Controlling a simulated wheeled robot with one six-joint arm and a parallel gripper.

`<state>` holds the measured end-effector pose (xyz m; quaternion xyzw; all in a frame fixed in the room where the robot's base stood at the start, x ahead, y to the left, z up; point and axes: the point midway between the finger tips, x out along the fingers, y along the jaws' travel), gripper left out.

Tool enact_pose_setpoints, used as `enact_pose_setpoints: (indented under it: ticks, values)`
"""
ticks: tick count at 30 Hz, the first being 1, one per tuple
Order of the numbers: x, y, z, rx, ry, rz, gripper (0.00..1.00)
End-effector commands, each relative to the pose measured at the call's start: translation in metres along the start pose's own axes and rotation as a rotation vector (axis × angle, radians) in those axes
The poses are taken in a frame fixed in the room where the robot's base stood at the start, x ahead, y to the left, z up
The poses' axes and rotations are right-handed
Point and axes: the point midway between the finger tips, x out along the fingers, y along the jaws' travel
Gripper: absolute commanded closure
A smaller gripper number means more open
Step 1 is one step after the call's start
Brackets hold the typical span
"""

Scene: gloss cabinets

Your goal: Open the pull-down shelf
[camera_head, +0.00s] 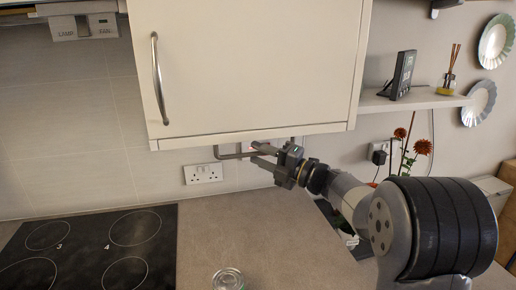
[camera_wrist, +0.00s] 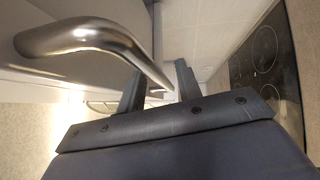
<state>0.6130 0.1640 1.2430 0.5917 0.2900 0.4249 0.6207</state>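A white wall cabinet (camera_head: 252,70) has a closed door with a vertical metal handle (camera_head: 159,78) near its left edge. Under the cabinet hangs a thin grey bar handle (camera_head: 226,156), apparently the pull-down shelf's. The shelf itself is hidden behind the door and cabinet bottom. My gripper (camera_head: 260,155) is just below the cabinet, at the bar handle, with its two fingers spread apart. In the wrist view, a large curved metal handle (camera_wrist: 85,35) runs close to my gripper (camera_wrist: 158,85), its end reaching between the spread fingers. Whether it touches them I cannot tell.
A hob (camera_head: 90,250) is at the left of the worktop (camera_head: 215,225), and a tin or jar (camera_head: 228,279) stands near the front. A wall shelf (camera_head: 415,100) holds a dark device and a diffuser. Orange flowers (camera_head: 400,133) stand behind my arm.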

Motion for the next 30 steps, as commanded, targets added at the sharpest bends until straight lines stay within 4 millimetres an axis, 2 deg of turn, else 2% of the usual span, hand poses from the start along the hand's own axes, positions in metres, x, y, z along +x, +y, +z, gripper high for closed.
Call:
enact_pose_setpoints:
  ticks: [5, 14, 26, 30]
  values:
    - [0.0134, 0.0000, -0.0003, 0.000, 0.001, -0.001, 0.67]
    - [0.0146, -0.0007, -0.0002, 0.000, 0.000, -0.001, 0.67]
    - [0.0144, -0.0007, -0.0003, 0.000, 0.000, -0.001, 1.00]
    - [0.0144, -0.0007, -0.0003, 0.000, 0.000, -0.001, 1.00]
